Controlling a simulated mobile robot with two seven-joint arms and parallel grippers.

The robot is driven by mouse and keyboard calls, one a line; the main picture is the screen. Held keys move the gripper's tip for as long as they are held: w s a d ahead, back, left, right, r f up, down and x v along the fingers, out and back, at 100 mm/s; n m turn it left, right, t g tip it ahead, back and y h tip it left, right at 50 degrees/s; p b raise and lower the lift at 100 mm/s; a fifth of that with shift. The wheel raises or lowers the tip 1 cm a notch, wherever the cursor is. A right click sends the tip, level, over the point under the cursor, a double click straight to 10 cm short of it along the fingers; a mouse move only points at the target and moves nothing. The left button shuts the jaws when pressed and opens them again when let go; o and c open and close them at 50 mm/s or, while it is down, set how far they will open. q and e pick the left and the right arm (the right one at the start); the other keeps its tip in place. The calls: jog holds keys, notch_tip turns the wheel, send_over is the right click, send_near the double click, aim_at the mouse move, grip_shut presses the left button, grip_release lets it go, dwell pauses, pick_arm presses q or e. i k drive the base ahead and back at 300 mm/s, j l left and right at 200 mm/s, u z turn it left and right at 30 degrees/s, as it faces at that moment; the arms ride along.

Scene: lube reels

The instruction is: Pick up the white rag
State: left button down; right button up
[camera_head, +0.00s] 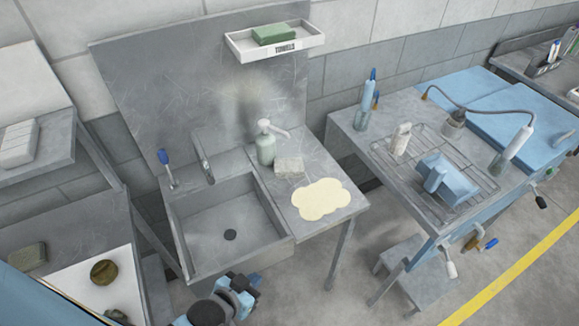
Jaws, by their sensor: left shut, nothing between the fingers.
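A flat cream-white piece with a wavy outline (320,198) lies on the steel counter right of the sink; it looks like a spread rag, but I cannot be sure. A small pale grey-white block (289,167) lies just behind it, and I cannot tell whether it is folded cloth. My left gripper (248,284) is at the bottom edge, in front of the sink, seen from above. It is shut and empty, apart from both pale things and nearer to me. My right gripper is not in view.
The sink basin (226,225) is empty, with a faucet (208,172) behind it. A pump bottle (266,146) stands behind the pale block. A wall shelf marked TOWELS (280,48) holds a green item (273,34).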

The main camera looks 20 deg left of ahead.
aim_at(285, 168)
jog(key=l+u, duration=0.1)
jog(key=l, duration=0.25)
jog(key=k+l+u, duration=0.1)
jog(key=l, duration=0.25)
jog(key=k+l+u, duration=0.1)
jog(key=l, duration=0.25)
jog(key=l+u, duration=0.25)
jog(key=l, duration=0.7)
jog(key=i+l, duration=0.1)
jog(key=i, duration=0.5)
jog(key=u, duration=0.05)
